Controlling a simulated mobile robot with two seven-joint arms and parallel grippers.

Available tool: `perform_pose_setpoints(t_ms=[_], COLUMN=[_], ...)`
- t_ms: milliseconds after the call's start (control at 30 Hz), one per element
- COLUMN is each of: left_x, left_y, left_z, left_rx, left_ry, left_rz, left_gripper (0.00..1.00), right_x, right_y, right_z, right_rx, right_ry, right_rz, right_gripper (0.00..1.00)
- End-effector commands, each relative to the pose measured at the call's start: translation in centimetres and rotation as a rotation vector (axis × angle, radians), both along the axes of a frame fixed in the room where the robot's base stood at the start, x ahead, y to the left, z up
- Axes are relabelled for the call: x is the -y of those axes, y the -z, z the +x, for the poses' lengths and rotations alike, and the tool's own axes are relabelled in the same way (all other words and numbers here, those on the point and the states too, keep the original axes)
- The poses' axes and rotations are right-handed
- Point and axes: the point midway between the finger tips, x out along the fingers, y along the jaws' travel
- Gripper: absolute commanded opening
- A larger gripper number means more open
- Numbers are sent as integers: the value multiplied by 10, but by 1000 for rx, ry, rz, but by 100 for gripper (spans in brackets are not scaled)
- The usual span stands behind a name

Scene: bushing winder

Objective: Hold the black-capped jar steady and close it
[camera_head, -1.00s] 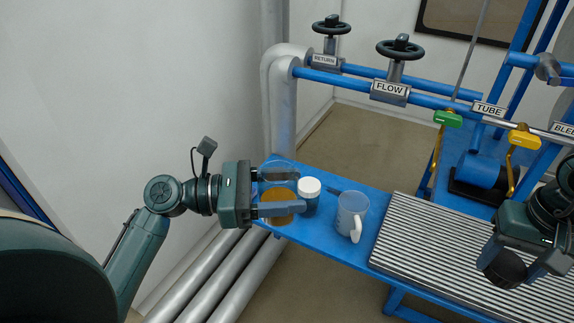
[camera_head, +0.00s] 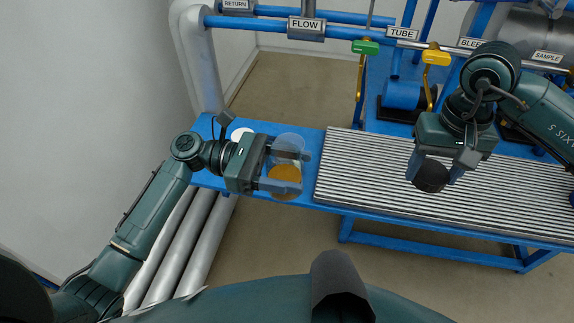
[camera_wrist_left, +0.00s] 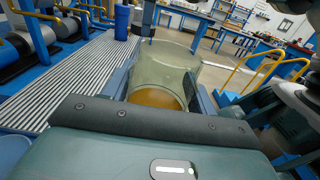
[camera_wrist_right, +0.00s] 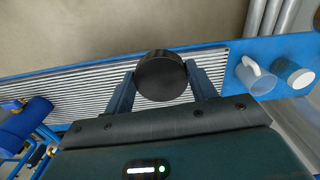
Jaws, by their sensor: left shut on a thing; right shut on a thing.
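A clear, open-topped jar with amber contents (camera_head: 285,181) is upright between the fingers of my left gripper (camera_head: 303,172), which is shut on it. The jar's open rim also shows in the left wrist view (camera_wrist_left: 165,60). My right gripper (camera_head: 434,176) is shut on a round black cap (camera_head: 431,176), to the right of the jar and above the ribbed mat. The cap shows between the fingers in the right wrist view (camera_wrist_right: 161,77). Jar and cap are well apart. Whether the jar's base touches the bench cannot be told.
The blue bench (camera_head: 262,127) carries the grey ribbed mat (camera_head: 365,165). Blue pipes with labels and coloured valve handles run behind the bench.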

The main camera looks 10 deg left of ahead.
Motion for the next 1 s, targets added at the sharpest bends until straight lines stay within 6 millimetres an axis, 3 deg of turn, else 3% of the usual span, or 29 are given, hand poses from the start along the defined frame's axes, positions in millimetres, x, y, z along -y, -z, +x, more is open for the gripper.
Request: perform_pose_setpoints(t_ms=[167,267,500,700,900,1000], left_x=[0,0,0,0,0,0], left_y=[0,0,0,-1,-1,-1], left_z=[0,0,0,0,0,0], left_rx=[0,0,0,0,0,0], left_ry=[-2,-2,-2,-2,-2,-2], left_rz=[0,0,0,-1,-1,-1], left_gripper=[16,16,16,16,16,16], right_x=[-10,-31,-114,-184,-233,-247], right_y=[-4,-12,-48,-80,-102,-108], right_z=[3,7,14,4,-13,-19], right_rx=[1,3,5,4,2,1], right_ry=[-7,-18,-62,-104,-132,-137], right_rz=[1,2,0,-2,-3,-2], right_gripper=[35,35,35,35,35,35])
